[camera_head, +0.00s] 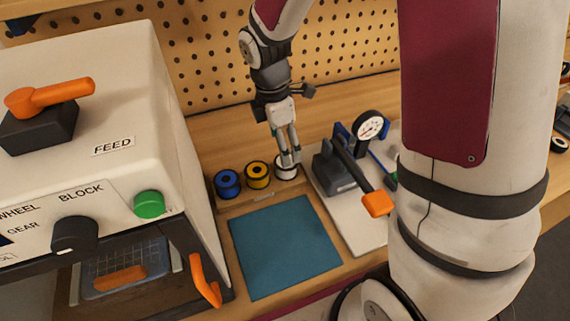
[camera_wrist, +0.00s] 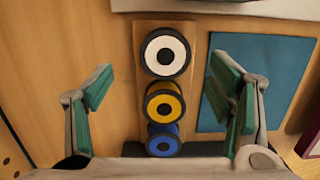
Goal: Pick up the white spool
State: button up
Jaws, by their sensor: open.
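The white spool (camera_wrist: 153,52) has a dark rim and stands at the end of a row of spools on a wooden strip. In the head view the white spool (camera_head: 286,172) is partly hidden by my gripper (camera_head: 289,160), whose fingertips are over or beside it. In the wrist view my gripper (camera_wrist: 163,92) is open and empty, with green-padded fingers apart on either side of the row. The white spool shows between and a little beyond the fingers. I cannot tell the exact height of the fingertips above it.
A yellow spool (camera_head: 258,174) and a blue spool (camera_head: 227,183) stand left of the white one. A teal mat (camera_head: 284,246) lies in front. A white board (camera_head: 352,205) with a dial gauge (camera_head: 369,127) is to the right. A white machine (camera_head: 90,110) stands left; a pegboard (camera_head: 215,45) is behind.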

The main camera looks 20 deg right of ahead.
aim_at(290, 173)
jog(key=shift+s+d+f, duration=0.1)
jog(key=shift+f, duration=1)
jog(key=shift+s+d+f, duration=0.15)
jog(key=shift+f, duration=1)
jog(key=shift+s+d+f, duration=0.1)
jog(key=shift+f, duration=1)
jog(key=shift+c, duration=0.6)
jog(key=c, duration=1.2)
